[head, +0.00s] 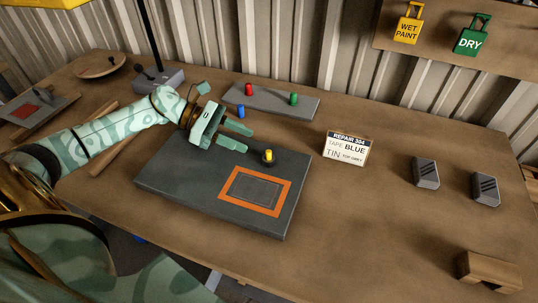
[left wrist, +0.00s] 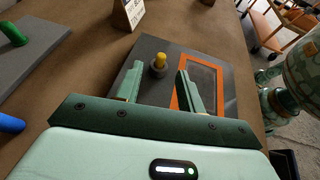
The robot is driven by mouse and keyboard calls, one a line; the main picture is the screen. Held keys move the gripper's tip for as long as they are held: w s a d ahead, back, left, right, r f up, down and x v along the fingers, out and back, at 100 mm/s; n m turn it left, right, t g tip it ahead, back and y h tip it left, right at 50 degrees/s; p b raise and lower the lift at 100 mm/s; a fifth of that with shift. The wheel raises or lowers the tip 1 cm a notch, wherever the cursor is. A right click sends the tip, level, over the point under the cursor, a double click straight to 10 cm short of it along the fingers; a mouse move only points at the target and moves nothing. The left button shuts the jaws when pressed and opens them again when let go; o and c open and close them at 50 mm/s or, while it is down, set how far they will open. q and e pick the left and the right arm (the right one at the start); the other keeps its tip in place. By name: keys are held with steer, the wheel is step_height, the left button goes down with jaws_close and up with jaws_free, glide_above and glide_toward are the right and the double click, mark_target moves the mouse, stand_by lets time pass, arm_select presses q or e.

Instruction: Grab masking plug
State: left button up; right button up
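A yellow-topped plug (head: 269,155) stands upright in a dark round collar on the grey enclosure panel (head: 180,178), just above an orange-framed rectangle. My left gripper (head: 246,138) is open and empty above the panel's far edge, with its fingers pointing toward the yellow plug but apart from it. In the left wrist view the yellow plug (left wrist: 160,60) shows beyond the gap between the two fingers (left wrist: 156,86). A red plug (head: 249,89) and a green plug (head: 293,99) stand on a grey strip; a blue plug (head: 240,111) is in front of it. My right gripper is not in view.
A repair card (head: 346,149) stands right of the panel. Two grey blocks (head: 426,172) (head: 486,189) and a brown bracket (head: 488,271) sit farther right. A lamp post base (head: 158,79) stands behind my left arm. The table between card and blocks is clear.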

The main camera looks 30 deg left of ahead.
mark_target(269, 151)
arm_select(q)
steer(key=x, duration=0.2)
steer(key=shift+w+d+f, duration=0.15)
steer(key=shift+w+d, duration=0.05)
steer(key=shift+w, duration=0.05)
steer(key=x, duration=0.5)
steer(key=shift+s+d+f, duration=0.15)
steer(key=shift+d+f, duration=0.15)
steer(key=shift+f, duration=0.05)
jaws_close()
